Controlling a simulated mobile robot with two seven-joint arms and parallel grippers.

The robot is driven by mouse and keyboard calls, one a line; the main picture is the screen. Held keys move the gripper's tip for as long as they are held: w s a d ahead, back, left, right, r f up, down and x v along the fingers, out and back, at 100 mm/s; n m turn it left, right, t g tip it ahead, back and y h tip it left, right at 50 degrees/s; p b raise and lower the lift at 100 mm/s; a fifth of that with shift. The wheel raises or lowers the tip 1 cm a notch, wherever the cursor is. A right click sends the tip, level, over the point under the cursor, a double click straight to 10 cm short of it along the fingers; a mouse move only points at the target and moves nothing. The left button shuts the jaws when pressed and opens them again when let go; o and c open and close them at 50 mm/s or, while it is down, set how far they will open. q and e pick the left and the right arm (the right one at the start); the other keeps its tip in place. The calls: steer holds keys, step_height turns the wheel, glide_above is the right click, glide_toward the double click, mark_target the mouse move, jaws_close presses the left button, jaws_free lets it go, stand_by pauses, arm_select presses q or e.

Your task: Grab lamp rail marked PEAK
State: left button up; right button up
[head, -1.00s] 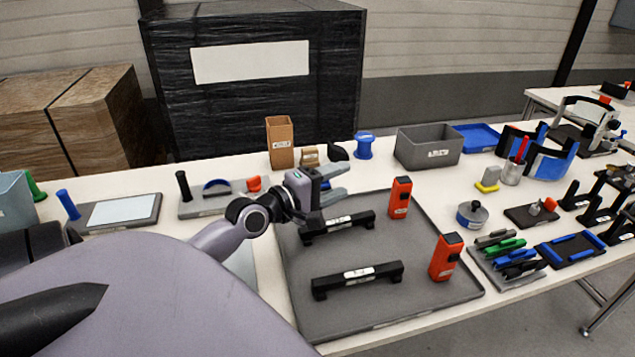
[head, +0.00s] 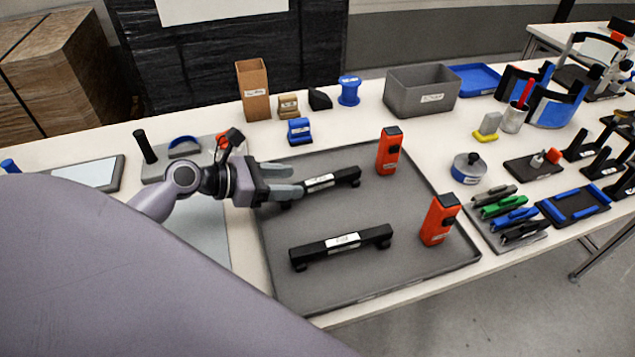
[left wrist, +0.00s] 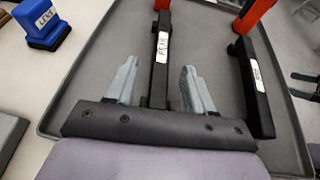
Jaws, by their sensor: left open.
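The black lamp rail with a white label, which seems to read PEAK in the left wrist view (left wrist: 159,60), lies at the back of the grey tray (head: 370,260). The same rail (head: 345,178) shows in the head view, its left end partly hidden by my left gripper (head: 294,180). The gripper is open; in the left wrist view its two grey fingers (left wrist: 158,70) point along the rail, one on each side, with gaps visible. A second black rail (head: 341,245) lies nearer the front, its label unreadable to me; it shows right of the fingers (left wrist: 252,85). My right gripper is not in view.
Two orange devices (head: 388,151) (head: 439,220) stand on the tray's right side. A blue block labelled LENS (left wrist: 42,22) sits just behind the tray. A brown box (head: 254,92) and grey bin (head: 421,90) stand farther back. The tray's middle is clear.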

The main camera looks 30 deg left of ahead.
mark_target(310, 182)
arm_select(q)
steer(key=shift+x, duration=2.4)
steer(key=shift+r, duration=0.1)
steer(key=shift+c, duration=0.3)
jaws_close()
steer(key=shift+r, duration=0.15)
